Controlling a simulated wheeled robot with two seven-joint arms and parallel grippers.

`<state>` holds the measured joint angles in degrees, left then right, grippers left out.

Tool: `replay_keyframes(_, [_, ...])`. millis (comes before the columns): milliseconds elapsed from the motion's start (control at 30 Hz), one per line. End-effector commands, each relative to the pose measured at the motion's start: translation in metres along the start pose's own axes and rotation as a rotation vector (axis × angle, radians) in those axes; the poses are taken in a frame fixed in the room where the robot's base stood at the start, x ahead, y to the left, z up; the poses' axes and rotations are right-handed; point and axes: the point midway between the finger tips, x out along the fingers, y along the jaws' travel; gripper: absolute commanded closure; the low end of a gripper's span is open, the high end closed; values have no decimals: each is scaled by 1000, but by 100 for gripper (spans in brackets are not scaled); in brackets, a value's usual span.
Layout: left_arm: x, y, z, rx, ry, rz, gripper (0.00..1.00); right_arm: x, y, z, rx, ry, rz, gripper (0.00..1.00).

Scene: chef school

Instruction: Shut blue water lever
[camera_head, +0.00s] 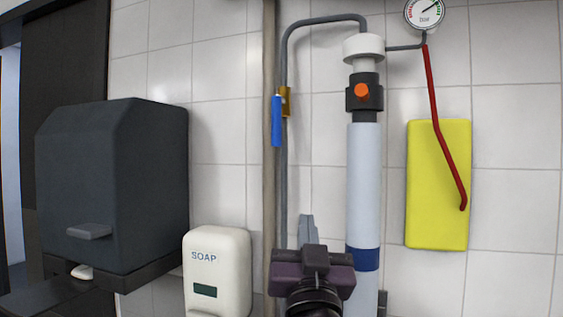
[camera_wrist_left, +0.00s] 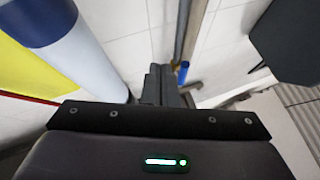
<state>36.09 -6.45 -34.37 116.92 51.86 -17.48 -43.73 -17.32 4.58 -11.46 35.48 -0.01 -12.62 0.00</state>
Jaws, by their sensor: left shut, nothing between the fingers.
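The blue lever (camera_head: 277,120) hangs upright on a small brass-coloured valve (camera_head: 286,101) on a thin grey pipe. It lies roughly in line with the pipe. My left gripper (camera_head: 307,220) is below and a little right of the lever, pointing up, its fingers shut and empty. A clear gap separates the fingertips from the lever's lower end. In the left wrist view, the blue lever (camera_wrist_left: 183,72) shows just right of the shut fingers (camera_wrist_left: 160,72). My right gripper is not in view.
A thick white-blue pipe (camera_head: 363,190) with an orange knob (camera_head: 362,91) stands right of the lever. A beige pipe (camera_head: 269,190) runs close on its left. A soap dispenser (camera_head: 217,270), dark box (camera_head: 112,185), yellow panel (camera_head: 422,220), red lever (camera_head: 441,130) and gauge (camera_head: 425,13) are around.

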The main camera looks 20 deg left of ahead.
Motion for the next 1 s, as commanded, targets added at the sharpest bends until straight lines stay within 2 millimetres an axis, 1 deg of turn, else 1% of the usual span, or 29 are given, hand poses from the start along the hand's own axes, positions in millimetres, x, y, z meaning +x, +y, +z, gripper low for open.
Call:
replay_keyframes(33, [4,-4,-25,8,56,-49,100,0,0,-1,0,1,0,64])
replay_keyframes(100, [5,-11,-50,23,110,-109,100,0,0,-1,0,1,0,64])
replay_keyframes(200, [4,-18,-73,37,161,-171,100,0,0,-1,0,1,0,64])
replay_keyframes(300, [3,-22,-85,45,187,-204,100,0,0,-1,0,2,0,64])
replay_keyframes(400, [3,-23,-88,48,194,-215,100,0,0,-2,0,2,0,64])
replay_keyframes(667, [3,-23,-88,48,193,-214,100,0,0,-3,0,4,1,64])
replay_keyframes(767, [7,-24,-90,48,194,-214,100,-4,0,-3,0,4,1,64])
replay_keyframes(867, [19,-26,-94,50,194,-214,100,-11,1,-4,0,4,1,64])
replay_keyframes(1000, [45,-32,-101,51,194,-216,100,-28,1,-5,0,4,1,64])
